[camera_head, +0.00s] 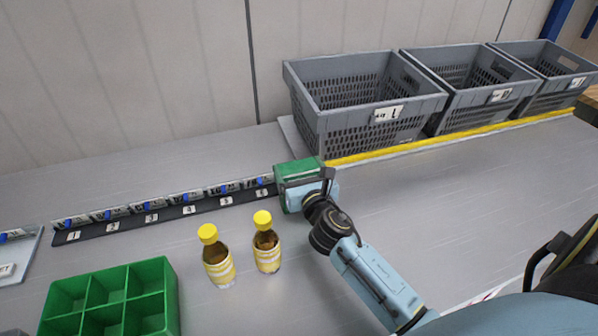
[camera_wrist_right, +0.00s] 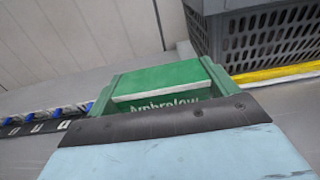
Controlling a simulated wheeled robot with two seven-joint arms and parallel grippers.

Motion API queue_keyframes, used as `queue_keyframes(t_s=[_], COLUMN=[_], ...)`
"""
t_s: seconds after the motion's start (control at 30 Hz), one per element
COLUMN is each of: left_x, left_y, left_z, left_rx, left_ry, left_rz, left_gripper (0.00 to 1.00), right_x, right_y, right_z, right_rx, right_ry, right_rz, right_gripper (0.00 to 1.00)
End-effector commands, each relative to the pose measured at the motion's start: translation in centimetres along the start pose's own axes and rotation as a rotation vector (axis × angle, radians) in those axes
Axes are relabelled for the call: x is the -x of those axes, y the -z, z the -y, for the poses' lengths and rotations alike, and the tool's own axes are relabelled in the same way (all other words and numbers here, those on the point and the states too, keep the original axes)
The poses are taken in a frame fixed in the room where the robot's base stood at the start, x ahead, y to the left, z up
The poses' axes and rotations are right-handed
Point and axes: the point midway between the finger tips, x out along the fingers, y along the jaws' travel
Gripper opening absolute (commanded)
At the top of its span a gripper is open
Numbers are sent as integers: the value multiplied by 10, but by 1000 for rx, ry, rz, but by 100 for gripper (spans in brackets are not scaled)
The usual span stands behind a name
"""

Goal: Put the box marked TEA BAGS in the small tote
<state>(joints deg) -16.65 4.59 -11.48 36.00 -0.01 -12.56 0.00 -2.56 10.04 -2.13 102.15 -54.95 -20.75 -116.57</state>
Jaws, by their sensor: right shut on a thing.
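My right gripper (camera_head: 306,183) is shut on a green box (camera_head: 297,168), near the right end of the numbered strip and in front of the first grey tote. In the right wrist view the green box (camera_wrist_right: 160,78) shows above the gripper's dark edge, with white lettering partly hidden; I cannot read TEA BAGS on it. Three grey totes stand at the back right: a near one (camera_head: 345,68), a middle one (camera_head: 480,98) and a far one (camera_head: 545,55). The near tote looks empty. I cannot tell which is the small one. My left gripper is not in view.
Two yellow-capped bottles (camera_head: 218,262) (camera_head: 267,250) stand left of my right arm. A green divided crate (camera_head: 165,290) sits at front left. A dark strip (camera_head: 150,218) carries numbered labels. A yellow edge (camera_head: 450,139) runs before the totes. The table right of my arm is clear.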

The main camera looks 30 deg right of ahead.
Motion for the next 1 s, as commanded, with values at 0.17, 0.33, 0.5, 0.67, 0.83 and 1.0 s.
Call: queue_keyframes(t_s=[0.17,0.33,0.5,0.67,0.83,1.0], left_x=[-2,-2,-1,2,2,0], left_y=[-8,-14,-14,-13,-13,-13], left_z=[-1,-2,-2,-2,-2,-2], left_rx=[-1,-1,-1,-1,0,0], left_ry=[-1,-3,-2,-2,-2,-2], left_rz=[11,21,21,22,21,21], left_gripper=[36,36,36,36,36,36], right_x=[0,0,0,3,33,70], right_y=[2,3,3,-1,0,1], right_z=[0,0,0,0,0,0], right_rx=[1,2,1,0,1,1], right_ry=[-1,0,0,0,0,-1], right_rz=[2,0,0,-2,-3,-3], right_gripper=[40,100,100,100,100,100])
